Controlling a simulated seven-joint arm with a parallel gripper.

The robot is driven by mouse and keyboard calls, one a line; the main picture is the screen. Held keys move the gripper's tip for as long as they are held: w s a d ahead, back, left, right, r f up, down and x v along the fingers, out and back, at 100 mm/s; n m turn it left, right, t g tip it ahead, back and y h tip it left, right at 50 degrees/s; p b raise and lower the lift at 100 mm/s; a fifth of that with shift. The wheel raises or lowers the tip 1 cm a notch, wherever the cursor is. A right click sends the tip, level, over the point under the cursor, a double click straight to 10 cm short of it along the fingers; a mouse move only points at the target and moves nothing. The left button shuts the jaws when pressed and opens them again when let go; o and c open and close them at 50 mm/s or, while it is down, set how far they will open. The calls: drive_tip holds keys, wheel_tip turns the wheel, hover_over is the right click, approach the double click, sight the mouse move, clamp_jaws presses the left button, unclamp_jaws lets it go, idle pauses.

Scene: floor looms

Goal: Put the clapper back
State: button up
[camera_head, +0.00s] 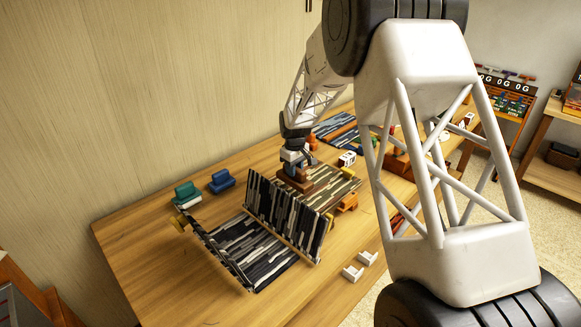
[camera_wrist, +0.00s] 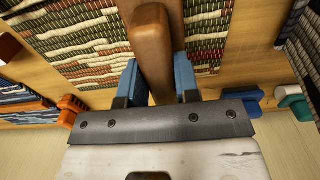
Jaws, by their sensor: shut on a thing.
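A smooth brown wooden piece, seemingly the clapper (camera_wrist: 152,45), is held between the two blue fingers of my gripper (camera_wrist: 157,80) in the wrist view. It stretches away from the fingers over a red, green and cream woven mat (camera_wrist: 85,42). In the head view my gripper (camera_head: 293,160) is low over the table, with brown wood (camera_head: 297,177) below it at the patterned mat (camera_head: 325,187). I cannot tell whether the piece touches the mat.
A black-and-white striped panel (camera_head: 285,215) stands upright just in front of my gripper, beside a striped lower part (camera_head: 255,250). Green (camera_head: 187,193) and blue (camera_head: 221,181) pieces are at left. White brackets (camera_head: 353,272) lie at the front. The table's left end (camera_head: 130,240) is clear.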

drive_tip(key=w+a, duration=0.1)
drive_tip(key=w, duration=0.6)
drive_tip(key=shift+w+a+f, duration=0.2)
drive_tip(key=shift+w+f, duration=0.05)
drive_tip(key=shift+f, duration=0.05)
drive_tip(key=shift+f, duration=1.75)
drive_tip(key=o, duration=1)
drive_tip(key=shift+f, duration=0.15)
wheel_tip(320, 180, up, 12)
drive_tip(key=shift+r, duration=0.15)
